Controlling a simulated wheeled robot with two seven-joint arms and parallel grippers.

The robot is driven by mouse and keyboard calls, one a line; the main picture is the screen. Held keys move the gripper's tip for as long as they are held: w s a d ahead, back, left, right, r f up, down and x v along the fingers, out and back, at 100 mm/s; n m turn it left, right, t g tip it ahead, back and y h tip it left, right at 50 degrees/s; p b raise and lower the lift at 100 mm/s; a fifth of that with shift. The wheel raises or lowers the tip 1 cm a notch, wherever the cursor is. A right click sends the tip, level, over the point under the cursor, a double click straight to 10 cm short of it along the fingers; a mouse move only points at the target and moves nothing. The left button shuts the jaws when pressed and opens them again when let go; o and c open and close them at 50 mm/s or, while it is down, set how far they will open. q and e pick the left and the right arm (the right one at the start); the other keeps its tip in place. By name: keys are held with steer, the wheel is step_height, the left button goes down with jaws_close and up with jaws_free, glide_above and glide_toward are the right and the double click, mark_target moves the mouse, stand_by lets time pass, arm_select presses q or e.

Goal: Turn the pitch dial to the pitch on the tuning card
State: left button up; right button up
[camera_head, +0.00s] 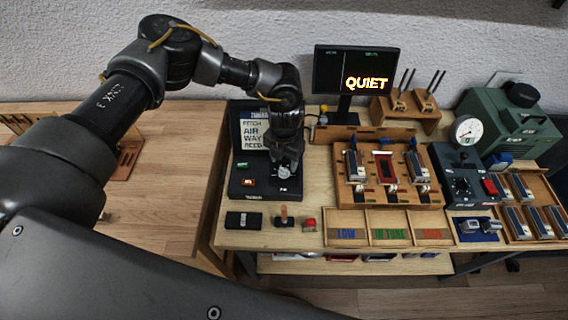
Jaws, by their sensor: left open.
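The tuning card (255,133) stands upright at the back of a dark console (238,186). Its lines read roughly "FETCH AIR WAY REED", but a pitch on it is too small to make out. My left gripper (284,172) points down over the right part of this console, open. A small light grey round part, possibly the pitch dial, shows at its fingertips. The gripper hides most of it, so I cannot tell its setting or whether the fingers touch it. My right gripper is not in view.
A screen (356,75) reading "QUIET" stands behind. A wooden rack (385,203) with metal pieces stands to the right, beside a blue-grey box (447,160) with a gauge (466,131). Labelled trays (345,235) and a red-topped piece (309,223) lie along the front edge.

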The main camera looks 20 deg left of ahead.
mark_target(283, 170)
arm_select(q)
step_height(283, 170, down, 2)
steer(key=shift+a+f+p, duration=0.1)
steer(key=shift+f+p, duration=0.15)
steer(key=shift+p, duration=0.1)
steer(key=shift+s+f, duration=0.15)
steer(key=shift+f, duration=0.7)
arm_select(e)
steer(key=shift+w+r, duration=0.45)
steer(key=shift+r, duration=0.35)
arm_select(q)
steer(key=shift+c, duration=0.2)
steer(key=c, duration=0.9)
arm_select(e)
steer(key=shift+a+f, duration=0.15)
